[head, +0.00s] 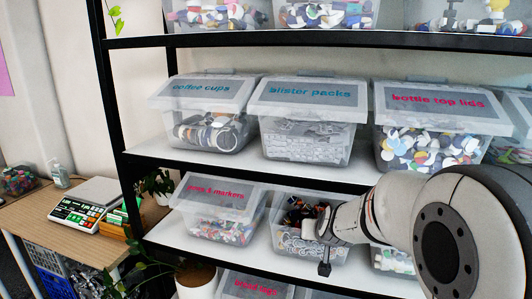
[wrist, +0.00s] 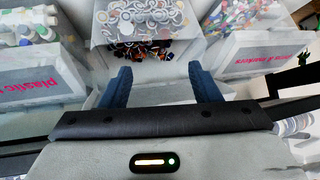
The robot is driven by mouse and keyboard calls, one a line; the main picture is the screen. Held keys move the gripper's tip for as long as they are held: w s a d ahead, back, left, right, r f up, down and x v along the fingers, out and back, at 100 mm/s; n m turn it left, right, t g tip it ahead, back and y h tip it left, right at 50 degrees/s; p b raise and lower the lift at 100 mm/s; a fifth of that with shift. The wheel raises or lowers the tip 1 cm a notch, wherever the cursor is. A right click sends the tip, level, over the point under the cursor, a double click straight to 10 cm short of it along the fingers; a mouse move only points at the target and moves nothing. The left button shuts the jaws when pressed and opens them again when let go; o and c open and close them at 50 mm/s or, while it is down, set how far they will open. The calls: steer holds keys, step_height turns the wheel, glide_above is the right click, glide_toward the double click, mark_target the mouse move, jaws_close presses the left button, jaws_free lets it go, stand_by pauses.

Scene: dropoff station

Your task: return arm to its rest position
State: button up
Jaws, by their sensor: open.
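My gripper (head: 324,262) is at the end of my arm, which reaches in from the right in the head view. It is in front of an open clear bin (head: 290,248) on the lower shelf. In the wrist view my gripper (wrist: 158,76) has its two blue fingers wide apart with nothing between them. The same open bin (wrist: 105,62) lies beyond the fingertips, holding round white-rimmed pieces and dark red, black and orange pieces. I cannot tell whether the fingers touch the bin.
A pens and markers bin (head: 215,195) stands beside the open bin. Lidded bins for coffee cups (head: 200,88), blister packs (head: 310,93) and bottle top lids (head: 437,100) fill the shelf above. A black post (head: 118,130) and a desk with a scale (head: 84,212) are left.

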steer(key=s+r+n+g, duration=0.1)
steer(key=s+g, duration=0.5)
steer(key=s, duration=2.1)
steer(key=shift+s+r, duration=0.3)
steer(key=shift+c, duration=0.4)
